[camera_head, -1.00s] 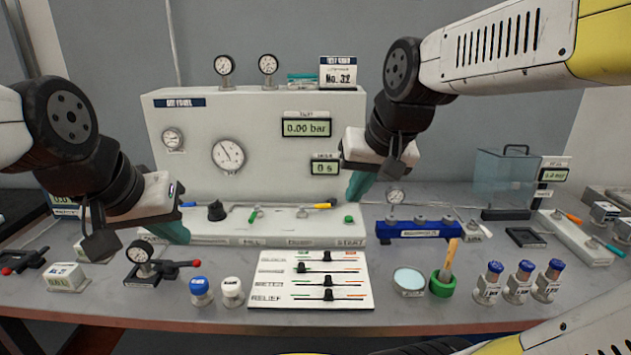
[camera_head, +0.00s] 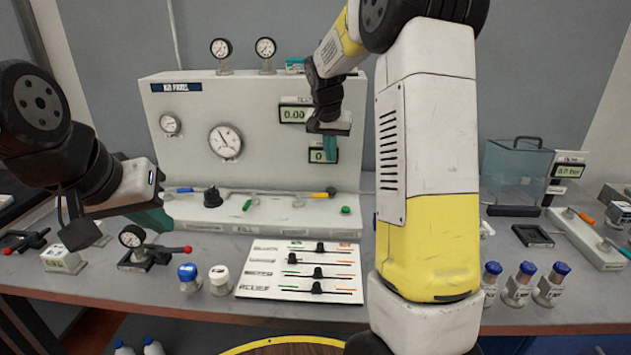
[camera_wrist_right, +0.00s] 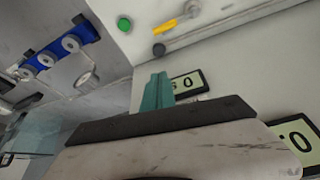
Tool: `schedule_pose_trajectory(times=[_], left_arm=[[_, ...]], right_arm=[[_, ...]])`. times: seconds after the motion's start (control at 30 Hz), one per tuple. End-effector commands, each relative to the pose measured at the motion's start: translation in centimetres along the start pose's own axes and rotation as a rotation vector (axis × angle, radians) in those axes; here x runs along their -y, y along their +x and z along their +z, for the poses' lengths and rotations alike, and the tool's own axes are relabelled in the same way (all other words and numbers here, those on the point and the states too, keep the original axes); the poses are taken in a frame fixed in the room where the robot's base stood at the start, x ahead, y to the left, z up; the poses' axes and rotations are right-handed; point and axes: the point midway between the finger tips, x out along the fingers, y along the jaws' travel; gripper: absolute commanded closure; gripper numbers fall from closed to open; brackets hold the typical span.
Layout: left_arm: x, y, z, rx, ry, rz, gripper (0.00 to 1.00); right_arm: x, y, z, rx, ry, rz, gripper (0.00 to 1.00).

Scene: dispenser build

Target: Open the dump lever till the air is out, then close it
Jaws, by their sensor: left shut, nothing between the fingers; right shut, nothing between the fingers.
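The dump lever is the yellow-handled lever (camera_head: 322,194) on the ledge of the white panel, and its handle points right. It also shows in the right wrist view (camera_wrist_right: 180,20). My right gripper (camera_head: 330,150) is shut and empty in front of the panel, above the yellow lever and apart from it. Its teal fingers (camera_wrist_right: 157,92) show in the right wrist view. The pressure display (camera_head: 293,115) is partly covered by my right wrist; its visible digits read 0.00. My left gripper (camera_head: 152,220) is shut and empty at the panel's left end.
A green-handled lever (camera_head: 248,204), a blue-handled lever (camera_head: 178,190), a black knob (camera_head: 212,197) and a green button (camera_head: 345,210) share the ledge. A slider board (camera_head: 270,290) lies in front.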

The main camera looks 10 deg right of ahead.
Motion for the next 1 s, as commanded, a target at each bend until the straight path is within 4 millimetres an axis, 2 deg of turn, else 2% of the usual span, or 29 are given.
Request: schedule_pose_trajectory(times=[0.3,0.43,0.57,0.9,0.93,1.0], left_arm=[[0.0,0.0,0.0,0.0,0.0,0.0,1.0],[0.0,0.0,0.0,0.0,0.0,0.0,1.0],[0.0,0.0,0.0,0.0,0.0,0.0,1.0],[0.0,0.0,0.0,0.0,0.0,0.0,1.0],[0.0,0.0,0.0,0.0,0.0,0.0,1.0],[0.0,0.0,0.0,0.0,0.0,0.0,1.0]], right_arm=[[0.0,0.1,0.0,0.0,0.001,0.0,1.0],[-0.1,0.8,0.0,0.001,0.001,0.001,1.0],[-0.1,2.7,0.1,0.003,0.001,0.003,1.0],[-0.1,9.9,0.1,0.004,0.001,0.002,1.0],[-0.1,10.5,0.1,0.003,0.001,0.001,1.0],[0.1,9.8,1.5,0.001,-0.003,-0.001,1.0]])
